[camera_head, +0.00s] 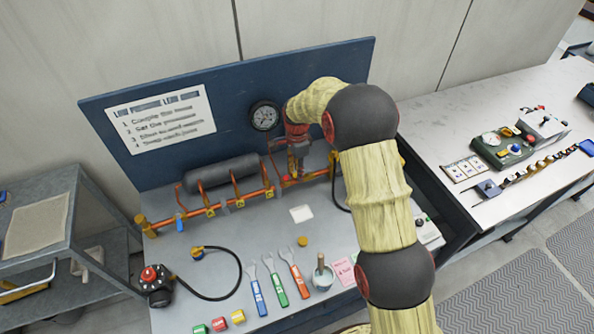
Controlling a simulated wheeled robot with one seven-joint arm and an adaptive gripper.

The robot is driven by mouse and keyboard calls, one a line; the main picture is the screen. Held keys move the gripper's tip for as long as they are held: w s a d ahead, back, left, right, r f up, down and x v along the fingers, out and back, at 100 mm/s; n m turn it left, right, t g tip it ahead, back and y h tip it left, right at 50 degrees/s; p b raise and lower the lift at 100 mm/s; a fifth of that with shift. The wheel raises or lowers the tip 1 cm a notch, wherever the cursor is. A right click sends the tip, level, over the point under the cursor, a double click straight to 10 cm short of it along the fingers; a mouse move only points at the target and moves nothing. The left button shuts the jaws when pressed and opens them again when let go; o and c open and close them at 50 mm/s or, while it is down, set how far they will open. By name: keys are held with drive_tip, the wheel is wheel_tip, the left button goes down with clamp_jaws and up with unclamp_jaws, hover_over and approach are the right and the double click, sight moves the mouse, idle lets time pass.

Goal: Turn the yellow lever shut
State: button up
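A copper pipe run (225,206) with several valves crosses the workbench in front of the blue back panel. Small yellow parts (210,211) sit along the pipe; they are too small for me to tell which one is the yellow lever. A blue handle (180,222) hangs at the pipe's left end. My gripper (297,172) points down at the right part of the pipe, close to a red part (289,181). Its fingers are small and dark here, so I cannot tell whether they touch anything or are open. My arm covers the pipe's right end.
A dark cylinder (220,171) lies behind the pipe, and a gauge (264,116) is on the panel. Blue, green and red-handled wrenches (276,283), a mortar (322,278) and a black hose (236,284) occupy the bench front. The bench between pipe and wrenches is mostly clear.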

drive_tip(key=shift+c, duration=0.2)
drive_tip(key=c, duration=0.8)
drive_tip(key=s+d+n+p, duration=0.2)
drive_tip(key=d+n, duration=0.4)
drive_tip(key=n, duration=1.1)
drive_tip(key=shift+s+n+p, duration=0.2)
drive_tip(key=shift+n+p, duration=0.2)
drive_tip(key=shift+p, duration=0.45)
drive_tip(key=shift+r, duration=0.1)
